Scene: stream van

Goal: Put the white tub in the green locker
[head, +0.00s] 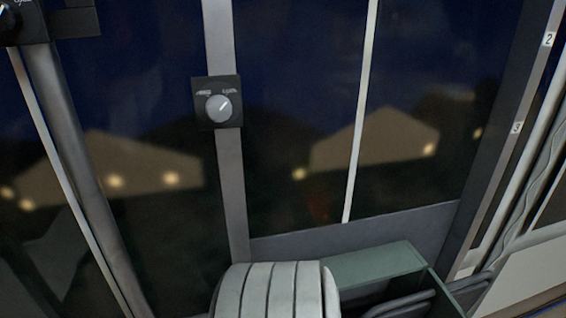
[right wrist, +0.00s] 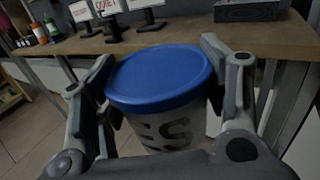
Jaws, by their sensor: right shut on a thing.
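The white tub (right wrist: 172,134) shows in the right wrist view, with a round blue lid (right wrist: 160,75) and dark letters ending in "ES" on its side. My right gripper (right wrist: 158,68) is shut on the tub, with one finger on each side of it. Its base is hidden behind my gripper. A green box-shaped thing (head: 373,265), which looks like the green locker, is cut off at the bottom of the head view. I can see its top and part of a dark inside. My left gripper is in neither view.
A wooden table (right wrist: 266,40) stands behind the tub, with small signs (right wrist: 103,33), bottles (right wrist: 45,32) and a dark box (right wrist: 250,10). In the head view, a pale ribbed thing (head: 271,290) is beside the green box, below dark windows and a dial (head: 218,107).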

